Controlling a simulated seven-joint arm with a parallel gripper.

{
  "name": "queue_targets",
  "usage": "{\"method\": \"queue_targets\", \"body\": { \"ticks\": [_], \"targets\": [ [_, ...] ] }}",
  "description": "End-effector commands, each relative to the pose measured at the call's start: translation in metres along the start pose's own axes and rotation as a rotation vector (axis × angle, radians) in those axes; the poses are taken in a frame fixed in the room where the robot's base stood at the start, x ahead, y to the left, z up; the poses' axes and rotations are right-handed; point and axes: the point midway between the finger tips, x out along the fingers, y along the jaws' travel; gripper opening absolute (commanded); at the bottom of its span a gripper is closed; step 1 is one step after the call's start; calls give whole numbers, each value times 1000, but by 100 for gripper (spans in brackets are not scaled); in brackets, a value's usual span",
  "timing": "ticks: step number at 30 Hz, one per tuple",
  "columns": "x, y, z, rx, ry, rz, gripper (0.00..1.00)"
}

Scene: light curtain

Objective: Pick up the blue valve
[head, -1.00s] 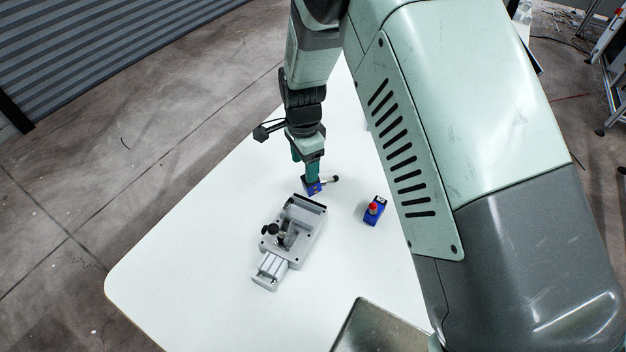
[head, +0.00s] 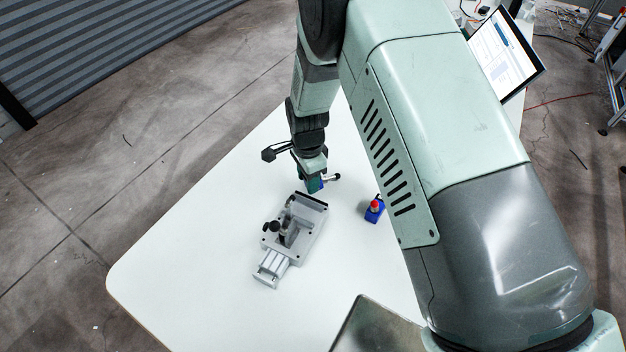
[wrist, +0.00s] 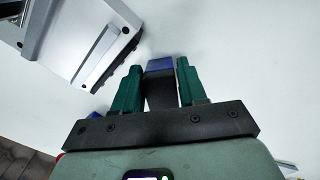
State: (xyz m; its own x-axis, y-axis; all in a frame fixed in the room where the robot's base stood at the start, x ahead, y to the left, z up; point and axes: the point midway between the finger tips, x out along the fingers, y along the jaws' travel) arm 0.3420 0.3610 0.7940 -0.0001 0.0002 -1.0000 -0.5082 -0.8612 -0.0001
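The blue valve (head: 322,184), a small blue block with a dark and light lever out to its right, sits on the white table in the head view. My gripper (head: 313,187) is down at it and hides most of it. In the wrist view, the blue part (wrist: 160,65) shows between the two green fingers of my gripper (wrist: 160,72), with a dark part below it. The fingers stand apart on both sides, with a thin gap visible at the right finger. Contact at the left finger is hard to tell.
A grey metal fixture (head: 292,235) stands close by at the lower left; its edge also shows in the wrist view (wrist: 85,40). A blue box with a red button (head: 374,211) stands to the right. A metal tray (head: 375,328) is at the front. The table's left side is clear.

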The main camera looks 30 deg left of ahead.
Motion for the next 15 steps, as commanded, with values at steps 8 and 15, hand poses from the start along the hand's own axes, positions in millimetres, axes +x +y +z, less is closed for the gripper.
{"method": "queue_targets", "body": {
  "ticks": [8, 15],
  "targets": [
    [0, 0, 0, 0, 0, -1, 0],
    [-3, 0, 0, 0, 0, -1, 0]
  ]
}}
